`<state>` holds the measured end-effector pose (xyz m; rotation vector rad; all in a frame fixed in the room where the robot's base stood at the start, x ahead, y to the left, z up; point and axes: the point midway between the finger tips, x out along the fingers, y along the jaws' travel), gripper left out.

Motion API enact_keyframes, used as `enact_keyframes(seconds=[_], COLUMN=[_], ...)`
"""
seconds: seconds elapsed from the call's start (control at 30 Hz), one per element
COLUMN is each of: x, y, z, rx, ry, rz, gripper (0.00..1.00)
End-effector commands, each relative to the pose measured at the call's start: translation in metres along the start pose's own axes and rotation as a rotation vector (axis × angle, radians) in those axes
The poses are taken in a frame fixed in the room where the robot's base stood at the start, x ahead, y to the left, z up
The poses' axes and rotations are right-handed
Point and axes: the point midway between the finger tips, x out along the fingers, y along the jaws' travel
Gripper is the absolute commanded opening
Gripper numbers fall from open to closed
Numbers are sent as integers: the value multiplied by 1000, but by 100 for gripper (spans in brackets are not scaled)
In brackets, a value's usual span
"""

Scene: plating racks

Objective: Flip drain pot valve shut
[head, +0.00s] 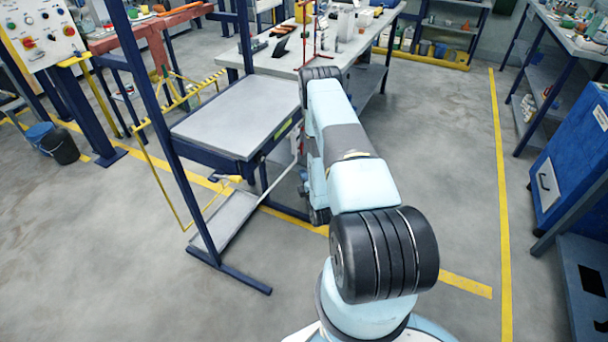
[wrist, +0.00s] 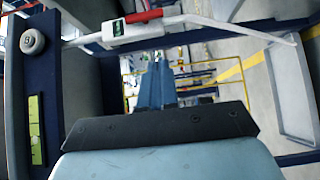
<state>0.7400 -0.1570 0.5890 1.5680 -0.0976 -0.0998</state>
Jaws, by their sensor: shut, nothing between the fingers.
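In the wrist view, a white fitting (wrist: 130,30) with a small green-lit label and a red lever (wrist: 143,16) sits on the dark blue frame near the top; I take it for the drain pot valve. The red lever lies along the top of the fitting. A thin white pipe (wrist: 220,24) runs from it to the right. In the head view, my arm partly hides the fitting, and the pipe (head: 262,160) slopes down left. My gripper (wrist: 160,124) shows as a black edge below the fitting, apart from it, shut and empty.
The blue rack has a grey top panel (head: 238,113) and a lower metal tray (head: 222,220). A grey round knob (wrist: 32,42) is at the left of the wrist view. A cluttered bench (head: 262,58) stands behind. Open floor lies to the right.

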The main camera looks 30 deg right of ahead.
Motion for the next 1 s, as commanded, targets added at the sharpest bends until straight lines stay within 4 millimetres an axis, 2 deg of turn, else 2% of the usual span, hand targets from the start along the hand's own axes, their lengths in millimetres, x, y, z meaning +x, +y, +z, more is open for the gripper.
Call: enact_keyframes(seconds=[0.43, 0.7, 1.0], x=[79, 101, 106], y=[1, 0, 0], z=[0, 23, 28], rx=[2, 1, 1], ry=[0, -1, 1], rz=[3, 2, 0], gripper=[0, 0, 0])
